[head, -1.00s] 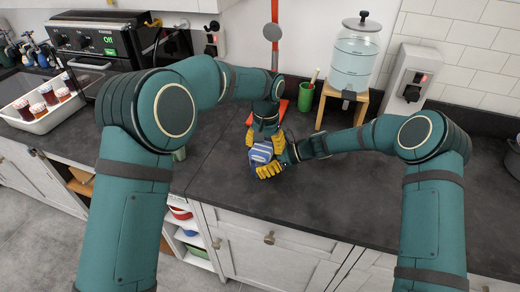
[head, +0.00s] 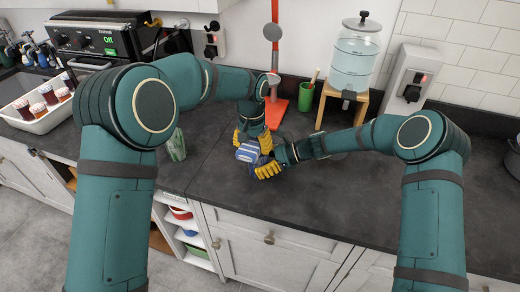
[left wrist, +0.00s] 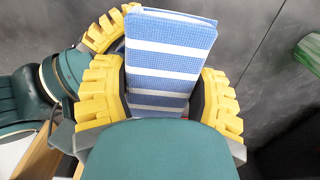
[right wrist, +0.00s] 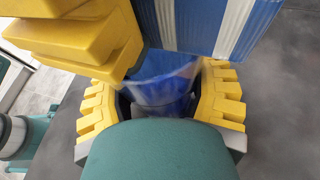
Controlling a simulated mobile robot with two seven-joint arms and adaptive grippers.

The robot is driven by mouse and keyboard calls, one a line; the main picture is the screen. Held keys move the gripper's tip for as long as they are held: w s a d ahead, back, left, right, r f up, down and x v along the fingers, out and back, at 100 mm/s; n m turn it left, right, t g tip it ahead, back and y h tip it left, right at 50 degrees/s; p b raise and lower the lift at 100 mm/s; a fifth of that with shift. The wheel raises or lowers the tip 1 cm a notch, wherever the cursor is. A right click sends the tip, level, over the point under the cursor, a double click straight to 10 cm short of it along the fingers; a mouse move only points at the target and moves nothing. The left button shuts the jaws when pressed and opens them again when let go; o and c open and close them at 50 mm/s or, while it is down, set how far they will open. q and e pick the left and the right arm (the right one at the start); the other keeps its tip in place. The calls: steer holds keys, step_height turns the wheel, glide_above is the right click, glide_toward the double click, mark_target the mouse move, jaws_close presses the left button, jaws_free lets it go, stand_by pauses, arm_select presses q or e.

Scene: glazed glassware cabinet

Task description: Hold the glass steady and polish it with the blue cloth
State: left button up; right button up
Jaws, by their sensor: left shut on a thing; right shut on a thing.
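My left gripper (head: 252,140) is shut on the blue cloth (head: 248,154), which has white stripes. In the left wrist view the cloth (left wrist: 165,60) stands folded between its yellow fingers. My right gripper (head: 268,164) is just below and right of it, close to the counter. In the right wrist view it is shut on a clear glass (right wrist: 160,85) that looks blue. The cloth (right wrist: 210,22) is right above the glass there, overlapping its upper part; I cannot tell whether they touch.
A red stand (head: 276,110), a green cup (head: 305,97) and a water dispenser (head: 354,55) on a wooden stool are behind the grippers. A pale green object (head: 176,146) is beside my left arm. A white tray (head: 40,122) of jars is far left.

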arm_select(q)
steer(key=shift+r, duration=3.5)
steer(key=shift+d+f, duration=0.3)
steer(key=shift+f, duration=0.6)
steer(key=shift+d+f, duration=0.25)
steer(key=shift+f, duration=0.65)
steer(key=shift+d+f, duration=0.3)
steer(key=shift+f, duration=0.6)
steer(key=shift+f, duration=0.2)
steer(key=shift+f, duration=0.6)
